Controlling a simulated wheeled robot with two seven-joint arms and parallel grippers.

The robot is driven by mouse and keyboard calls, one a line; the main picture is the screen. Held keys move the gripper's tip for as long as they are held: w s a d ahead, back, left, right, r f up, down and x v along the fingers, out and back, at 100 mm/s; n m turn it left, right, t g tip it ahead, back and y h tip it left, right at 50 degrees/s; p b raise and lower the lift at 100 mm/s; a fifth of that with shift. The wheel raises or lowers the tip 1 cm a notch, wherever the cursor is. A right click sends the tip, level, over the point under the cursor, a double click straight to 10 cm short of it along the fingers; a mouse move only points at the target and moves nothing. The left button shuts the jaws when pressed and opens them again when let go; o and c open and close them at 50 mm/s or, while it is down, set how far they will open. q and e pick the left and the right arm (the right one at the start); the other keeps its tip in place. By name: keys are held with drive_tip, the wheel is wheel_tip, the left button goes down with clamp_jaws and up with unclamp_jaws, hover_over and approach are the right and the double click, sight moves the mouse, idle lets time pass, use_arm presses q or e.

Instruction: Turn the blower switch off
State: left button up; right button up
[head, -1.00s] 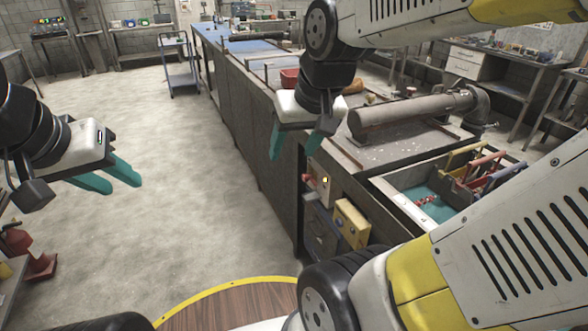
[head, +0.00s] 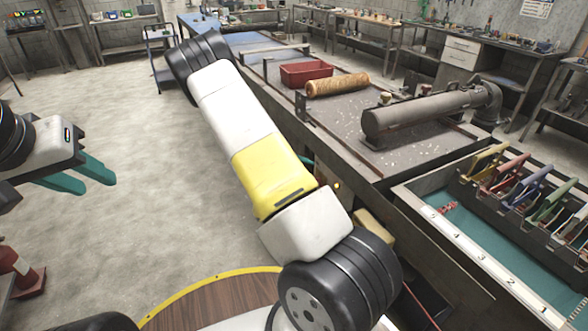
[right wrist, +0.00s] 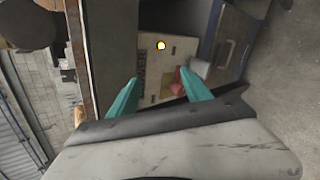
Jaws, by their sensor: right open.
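The blower panel (right wrist: 155,68) is a pale plate with dark lettering reading like BLOWER and a lit yellow lamp (right wrist: 161,46). A red switch handle (right wrist: 177,86) is on it. My right gripper (right wrist: 158,76) is open, its teal fingers pointing at the panel, with the red handle between them near the right-hand finger. I cannot tell whether they touch. In the head view my right arm covers most of the panel, and only the lamp (head: 337,186) shows clearly. My left gripper (head: 97,182) is open and empty over the floor at the left.
The long bench (head: 345,125) carries a grey tube (head: 415,115), a mesh roll (head: 338,86) and a red bin (head: 306,73). A teal tray (head: 450,215) with coloured clamps is at the right. A yellow box (head: 375,231) is below the panel.

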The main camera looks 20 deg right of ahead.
drive_tip(key=w+d+f+n+t+h, duration=0.1)
drive_tip(key=w+f+n+t+h, duration=0.35)
drive_tip(key=f, duration=0.75)
drive_tip(key=w+d+n, duration=0.1)
drive_tip(key=d, duration=0.1)
drive_tip(key=w+d+f+y, duration=0.1)
drive_tip(key=d, duration=0.1)
drive_tip(key=w+d+f+n, duration=0.1)
drive_tip(key=w+d, duration=0.1)
drive_tip(key=d, duration=0.1)
drive_tip(key=shift+d+f+n+t+y, duration=0.1)
drive_tip(key=shift+n+t+y, duration=0.15)
drive_tip(key=shift+n+t, duration=0.1)
clamp_jaws()
